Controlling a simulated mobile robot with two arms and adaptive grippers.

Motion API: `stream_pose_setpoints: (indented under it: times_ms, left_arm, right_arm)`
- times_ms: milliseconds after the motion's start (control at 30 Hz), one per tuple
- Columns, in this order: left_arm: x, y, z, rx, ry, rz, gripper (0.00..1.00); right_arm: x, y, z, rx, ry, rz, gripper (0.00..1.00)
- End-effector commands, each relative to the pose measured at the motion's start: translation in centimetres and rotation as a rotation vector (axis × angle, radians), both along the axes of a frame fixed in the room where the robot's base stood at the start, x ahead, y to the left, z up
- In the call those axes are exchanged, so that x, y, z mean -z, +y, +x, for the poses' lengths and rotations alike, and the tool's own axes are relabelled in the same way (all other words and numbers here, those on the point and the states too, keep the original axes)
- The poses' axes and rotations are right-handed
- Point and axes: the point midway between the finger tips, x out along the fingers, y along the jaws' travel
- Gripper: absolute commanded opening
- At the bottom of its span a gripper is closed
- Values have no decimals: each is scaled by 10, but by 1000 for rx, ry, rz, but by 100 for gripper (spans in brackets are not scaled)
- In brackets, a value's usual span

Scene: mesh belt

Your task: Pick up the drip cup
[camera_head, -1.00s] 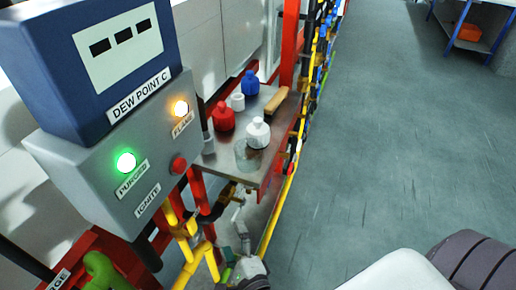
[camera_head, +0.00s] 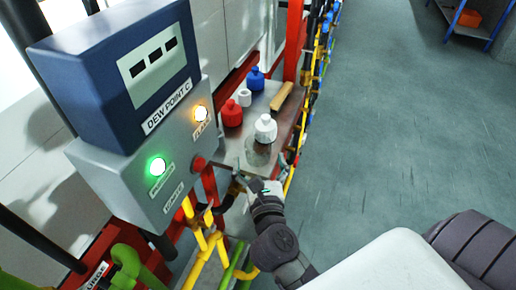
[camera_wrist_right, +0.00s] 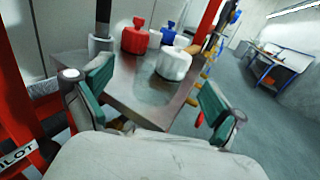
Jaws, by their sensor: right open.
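A clear, see-through cup (camera_head: 258,152), which looks like the drip cup, stands at the near end of a small metal shelf (camera_head: 284,122). It shows only faintly in the right wrist view (camera_wrist_right: 154,90), in front of a white bottle (camera_wrist_right: 173,64). My right gripper (camera_head: 259,174) is at the shelf's near edge, just short of the cup. In the right wrist view its two green-padded fingers (camera_wrist_right: 156,92) are wide apart, with the cup lying between them in the picture. Whether they reach around it is hard to tell. Nothing is held. My left gripper is out of view.
The white bottle (camera_head: 265,128) stands close behind the cup. A red bottle (camera_head: 232,114), a small white container (camera_head: 245,97), a blue bottle (camera_head: 255,79) and a tan block (camera_head: 282,96) are farther back. A control box (camera_head: 150,165) stands left.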

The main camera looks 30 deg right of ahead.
Motion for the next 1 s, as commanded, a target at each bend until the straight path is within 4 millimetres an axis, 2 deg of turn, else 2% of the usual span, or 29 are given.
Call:
stream_pose_setpoints:
  times_ms: [167, 400, 700, 767, 1000]
  left_arm:
    - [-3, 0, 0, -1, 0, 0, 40]
    - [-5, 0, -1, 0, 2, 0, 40]
    - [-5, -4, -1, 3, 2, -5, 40]
    - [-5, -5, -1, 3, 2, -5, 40]
    - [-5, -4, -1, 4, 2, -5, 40]
  right_arm:
    - [0, -7, 13, 1, -2, -3, 96]
    - [1, -22, 44, 0, -2, -2, 96]
    - [2, -24, 50, 0, 0, -1, 96]
    - [2, -24, 50, 0, 0, -1, 89]
    - [2, -24, 50, 0, 0, -1, 49]
